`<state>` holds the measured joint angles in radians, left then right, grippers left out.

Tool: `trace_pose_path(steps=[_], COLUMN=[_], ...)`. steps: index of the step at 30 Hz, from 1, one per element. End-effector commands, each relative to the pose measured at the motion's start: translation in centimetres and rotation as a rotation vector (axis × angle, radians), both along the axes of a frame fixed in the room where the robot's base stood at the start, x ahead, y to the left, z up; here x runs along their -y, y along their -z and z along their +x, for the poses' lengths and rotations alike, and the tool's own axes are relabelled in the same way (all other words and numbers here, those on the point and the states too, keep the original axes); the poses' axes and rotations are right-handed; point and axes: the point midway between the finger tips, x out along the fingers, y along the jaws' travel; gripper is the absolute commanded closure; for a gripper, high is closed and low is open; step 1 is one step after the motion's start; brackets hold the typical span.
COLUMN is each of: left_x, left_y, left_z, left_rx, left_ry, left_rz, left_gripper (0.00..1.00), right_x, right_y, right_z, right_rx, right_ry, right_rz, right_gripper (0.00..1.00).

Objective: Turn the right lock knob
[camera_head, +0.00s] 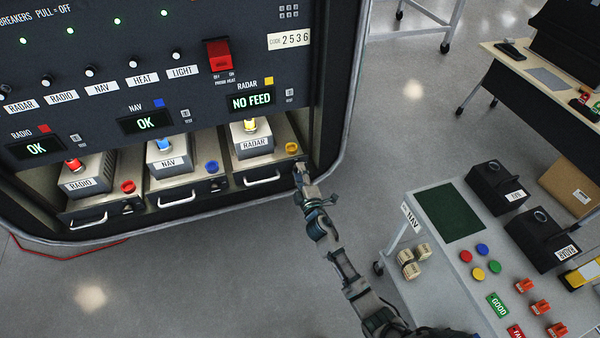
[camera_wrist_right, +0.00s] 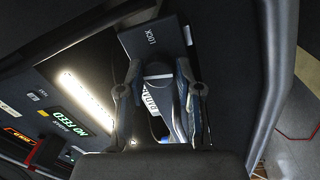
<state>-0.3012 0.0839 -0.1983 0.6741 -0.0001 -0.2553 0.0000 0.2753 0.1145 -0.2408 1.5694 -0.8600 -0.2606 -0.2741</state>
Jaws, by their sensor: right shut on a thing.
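My right gripper (camera_head: 302,174) reaches up from the bottom of the head view to the front right corner of the RADAR tray (camera_head: 262,178). In the right wrist view its two fingers (camera_wrist_right: 158,100) are shut on a knob below a dark plate marked LOCK (camera_wrist_right: 152,38). The knob is mostly hidden between the fingers, and its turn angle cannot be told. In the head view the gripper covers it. The RADAR unit (camera_head: 254,145) sits in its tray with a yellow top, left of the gripper. My left gripper is not in view.
The RADIO unit (camera_head: 86,181) and NAV unit (camera_head: 168,163) sit in trays to the left. The RADAR display (camera_head: 252,102) reads NO FEED. A cart (camera_head: 424,262) with buttons and black boxes stands at the right. Open floor lies between cart and rack.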

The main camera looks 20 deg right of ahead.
Motion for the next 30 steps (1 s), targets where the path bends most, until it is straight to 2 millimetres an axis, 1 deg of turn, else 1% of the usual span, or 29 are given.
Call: trace_pose_path(steps=[6,13,26,27,29,30], left_x=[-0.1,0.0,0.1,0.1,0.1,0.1], left_y=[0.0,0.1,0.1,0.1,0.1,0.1], left_z=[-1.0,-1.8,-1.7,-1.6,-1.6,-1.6], left_rx=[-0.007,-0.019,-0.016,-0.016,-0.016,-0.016], left_ry=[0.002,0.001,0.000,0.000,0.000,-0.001], left_rz=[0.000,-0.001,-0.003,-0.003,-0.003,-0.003], left_gripper=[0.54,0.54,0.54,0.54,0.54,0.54], right_x=[-0.1,-0.2,-0.2,-0.2,-0.2,-0.2], right_y=[-0.1,0.0,0.2,0.2,0.2,0.2], right_z=[0.0,0.0,0.0,0.0,0.0,0.0], right_rx=[0.005,0.005,0.004,0.004,0.003,0.004], right_ry=[-0.003,-0.004,-0.004,-0.004,-0.005,-0.004], right_rz=[-0.101,-0.149,-0.157,-0.157,-0.157,-0.157], right_gripper=[1.00,1.00,1.00,0.61,0.46,0.41])
